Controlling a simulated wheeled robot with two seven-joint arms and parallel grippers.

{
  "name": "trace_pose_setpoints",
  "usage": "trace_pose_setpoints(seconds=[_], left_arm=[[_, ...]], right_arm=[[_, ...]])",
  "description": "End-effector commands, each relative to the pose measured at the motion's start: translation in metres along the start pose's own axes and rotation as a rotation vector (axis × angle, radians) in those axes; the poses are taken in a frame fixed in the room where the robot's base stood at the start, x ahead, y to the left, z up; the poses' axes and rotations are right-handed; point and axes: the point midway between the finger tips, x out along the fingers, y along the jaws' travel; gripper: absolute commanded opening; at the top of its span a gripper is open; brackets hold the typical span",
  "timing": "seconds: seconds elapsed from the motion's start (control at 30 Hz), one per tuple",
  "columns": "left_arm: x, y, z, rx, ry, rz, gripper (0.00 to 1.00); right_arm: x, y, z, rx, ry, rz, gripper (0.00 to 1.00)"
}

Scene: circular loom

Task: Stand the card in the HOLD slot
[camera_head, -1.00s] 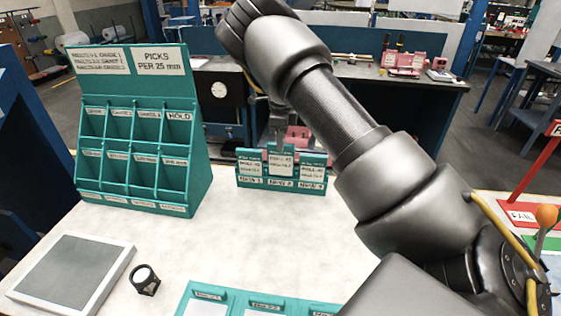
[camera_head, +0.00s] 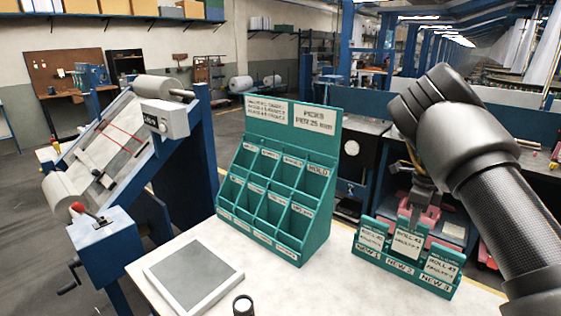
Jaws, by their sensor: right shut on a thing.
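My right gripper (camera_head: 414,220) points down behind the small green card stand (camera_head: 402,272), shut on the top of the middle card (camera_head: 407,244), which reads ROLL-42. This card stands at the NEW 2 place, a little higher than its neighbours; I cannot tell if its foot is still in the slot. A card stands at NEW 1 (camera_head: 372,238) and another at NEW 3 (camera_head: 441,269). The green pigeonhole rack (camera_head: 321,228) stands left of the stand. Its HOLD slot (camera_head: 314,183) is at the top right and looks empty. My left gripper is out of view.
A grey pad with a white frame (camera_head: 194,275) lies on the white table, front left. A small black round object (camera_head: 243,305) is at the bottom edge. The table between rack and stand is clear. A blue inspection machine (camera_head: 105,243) stands left of the table.

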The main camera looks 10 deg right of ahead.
Motion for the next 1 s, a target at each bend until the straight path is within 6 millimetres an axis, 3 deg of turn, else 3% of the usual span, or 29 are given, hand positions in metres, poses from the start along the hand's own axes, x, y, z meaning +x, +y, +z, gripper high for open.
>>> trace_pose_setpoints(seconds=[0.03,0.1,0.4,0.77,1.0], left_arm=[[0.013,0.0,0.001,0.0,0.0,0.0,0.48],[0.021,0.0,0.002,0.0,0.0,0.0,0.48],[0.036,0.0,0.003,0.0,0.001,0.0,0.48],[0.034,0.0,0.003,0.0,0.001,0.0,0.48],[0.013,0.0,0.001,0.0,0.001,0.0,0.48]], right_arm=[[0.015,0.0,0.0,0.001,-0.001,0.0,0.0],[0.024,0.0,0.0,0.0,-0.001,0.001,0.0],[0.042,0.0,0.0,0.0,-0.001,0.0,0.0],[0.041,0.0,0.0,0.0,0.0,0.0,0.0],[0.017,-0.001,0.0,0.0,0.001,-0.002,0.0]])
